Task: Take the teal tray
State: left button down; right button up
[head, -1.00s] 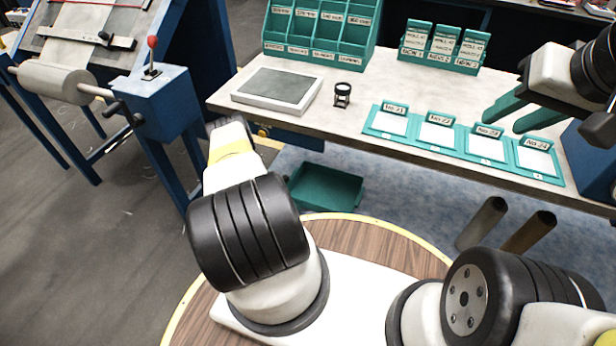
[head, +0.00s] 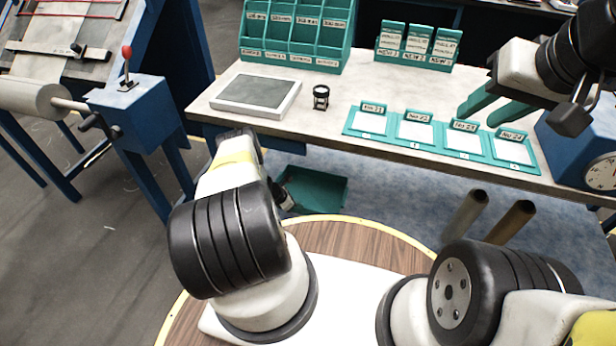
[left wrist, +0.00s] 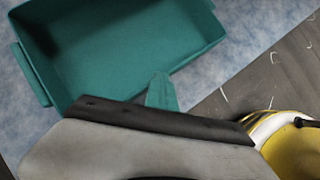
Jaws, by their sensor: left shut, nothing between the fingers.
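The teal tray (head: 322,190) is an empty open box, low down below the front edge of the worktable. In the left wrist view the tray (left wrist: 135,42) fills the upper left, with a tab on its left side. My left gripper (left wrist: 162,90) is shut and empty; its teal fingertips overlap the tray's near edge in that view, and I cannot tell whether they touch it. In the head view my left arm hides the tray's left part. My right gripper (head: 486,107) is open and empty, with two teal fingers apart above the right side of the worktable.
The worktable (head: 330,125) carries a grey slab (head: 256,92), a black magnifier (head: 321,97), a teal rack (head: 296,38) and several numbered teal card holders (head: 415,129). A blue machine (head: 135,115) stands left. Two tubes (head: 466,216) stand right of the tray.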

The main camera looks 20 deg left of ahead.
pick_arm(q)
jog(key=s+a, duration=1)
jog(key=shift+s+a+f, duration=0.2)
jog(key=shift+a+f, duration=0.1)
jog(key=s+a+r, duration=0.1)
jog(key=s+a, duration=0.7)
jog(key=shift+s+a+r, duration=0.15)
jog(key=shift+a+r, duration=0.15)
jog(key=shift+a, duration=0.1)
